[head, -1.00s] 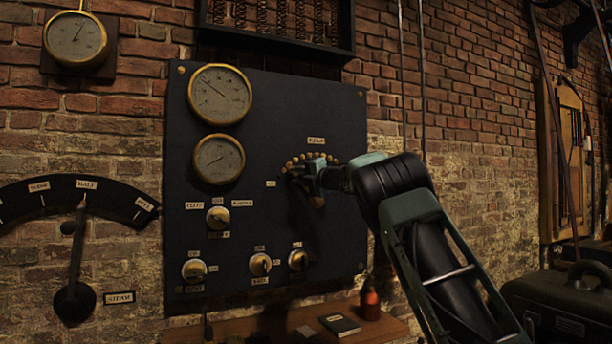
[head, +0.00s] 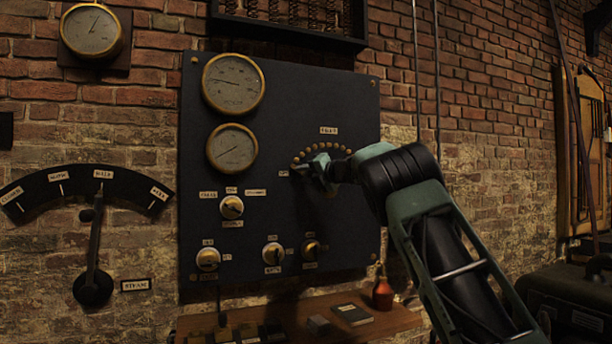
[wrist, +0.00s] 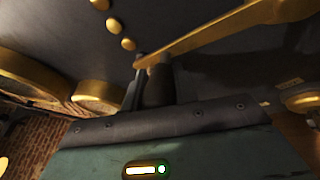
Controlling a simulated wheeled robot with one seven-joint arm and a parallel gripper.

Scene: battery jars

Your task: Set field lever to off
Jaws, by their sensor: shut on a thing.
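The field lever (wrist: 225,30) is a long brass bar on the dark panel. In the wrist view it runs from the upper right down to my gripper (wrist: 152,72), which is shut on its outer end. In the head view my gripper (head: 308,169) is at the left end of the arc of brass studs (head: 325,149), under the "FIELD" label (head: 329,130). A small label (head: 284,173), apparently "OFF", is just left of my fingertips. My gripper and arm hide most of the lever in the head view. I cannot tell whether it sits exactly at the off mark.
Two brass-rimmed gauges (head: 233,83) and several knobs (head: 232,207) are on the panel left of and below my gripper. A wooden shelf (head: 400,321) below holds a red bottle (head: 382,294) and a notebook (head: 352,314). A steam lever (head: 95,250) is at left.

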